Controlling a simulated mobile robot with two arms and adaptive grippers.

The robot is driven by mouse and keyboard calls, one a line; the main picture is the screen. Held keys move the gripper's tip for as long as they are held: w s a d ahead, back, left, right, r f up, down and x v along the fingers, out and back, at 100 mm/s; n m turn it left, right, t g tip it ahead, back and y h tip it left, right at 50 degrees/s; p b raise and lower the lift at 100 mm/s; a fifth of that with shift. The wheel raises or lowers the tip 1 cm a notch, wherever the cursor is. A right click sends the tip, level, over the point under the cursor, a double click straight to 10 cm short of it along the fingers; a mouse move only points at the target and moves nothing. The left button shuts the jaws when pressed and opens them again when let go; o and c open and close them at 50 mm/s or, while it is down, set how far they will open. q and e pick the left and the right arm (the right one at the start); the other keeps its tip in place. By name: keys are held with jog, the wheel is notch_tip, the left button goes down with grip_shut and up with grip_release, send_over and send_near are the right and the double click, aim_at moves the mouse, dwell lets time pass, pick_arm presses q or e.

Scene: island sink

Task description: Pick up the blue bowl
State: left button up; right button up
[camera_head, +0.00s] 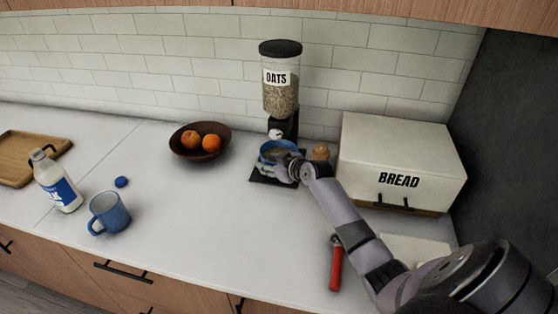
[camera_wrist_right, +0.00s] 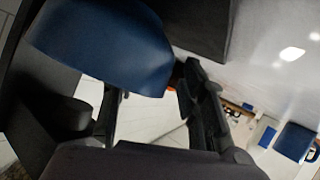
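The blue bowl (camera_head: 267,147) sits under the spout of the oats dispenser (camera_head: 281,92), over its dark base (camera_head: 262,180). My right gripper (camera_head: 284,168) is at the bowl's front right side and partly covers it. In the right wrist view the bowl (camera_wrist_right: 105,45) is large and close at the upper left. The fingers of my right gripper (camera_wrist_right: 150,100) are apart there, with a gap showing between them. The bowl's lower edge overlaps the finger on the left, and its contact with the fingers is unclear. My left gripper is not in view.
A white bread box (camera_head: 400,150) and a small jar (camera_head: 320,152) stand right of the dispenser. A brown bowl of oranges (camera_head: 185,154) is left. A red-handled tool (camera_head: 336,265) lies near the front. A blue mug (camera_head: 109,214) and milk bottle (camera_head: 56,184) stand farther left. The middle counter is clear.

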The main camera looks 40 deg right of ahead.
jog(key=shift+c, duration=0.4)
grip_shut()
